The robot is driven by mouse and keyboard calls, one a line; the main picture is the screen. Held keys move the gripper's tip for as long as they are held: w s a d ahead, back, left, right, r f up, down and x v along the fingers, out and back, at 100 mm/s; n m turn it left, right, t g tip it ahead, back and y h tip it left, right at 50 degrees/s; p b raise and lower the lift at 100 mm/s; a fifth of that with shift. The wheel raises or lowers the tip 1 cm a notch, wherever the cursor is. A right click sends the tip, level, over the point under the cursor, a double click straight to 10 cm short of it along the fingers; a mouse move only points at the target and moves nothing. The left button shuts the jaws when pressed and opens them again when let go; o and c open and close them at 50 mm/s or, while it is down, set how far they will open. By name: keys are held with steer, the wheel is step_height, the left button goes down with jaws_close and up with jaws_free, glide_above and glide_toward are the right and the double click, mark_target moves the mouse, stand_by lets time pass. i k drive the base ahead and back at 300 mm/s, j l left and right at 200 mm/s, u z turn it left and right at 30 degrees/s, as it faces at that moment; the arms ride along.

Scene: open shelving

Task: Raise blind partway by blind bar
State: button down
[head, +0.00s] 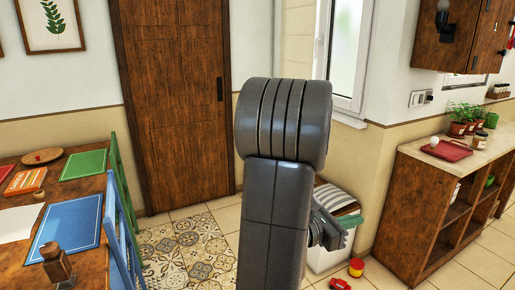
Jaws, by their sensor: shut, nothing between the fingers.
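My gripper (332,232) shows only in part at the right side of my upright grey arm, low in the head view. It is shut and empty, in front of a white bin with striped cloth on it. A window (345,50) with a white frame stands at the upper middle right, beyond my arm and well above my gripper. No blind or blind bar can be made out; the top of the window is cut off by the picture edge.
A wooden table (20,172) and blue chair (125,235) stand at left. A closed brown door (170,100) is behind. A wooden shelf unit (440,200) with plants and a red tray (447,150) stands at right. Small red toys (340,284) lie on the floor near the bin (325,258).

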mark_target(288, 69)
steer(key=i+l, duration=0.1)
steer(key=i, duration=3.55)
steer(key=i+u, duration=0.3)
steer(key=i, duration=0.6)
steer(key=l, duration=0.05)
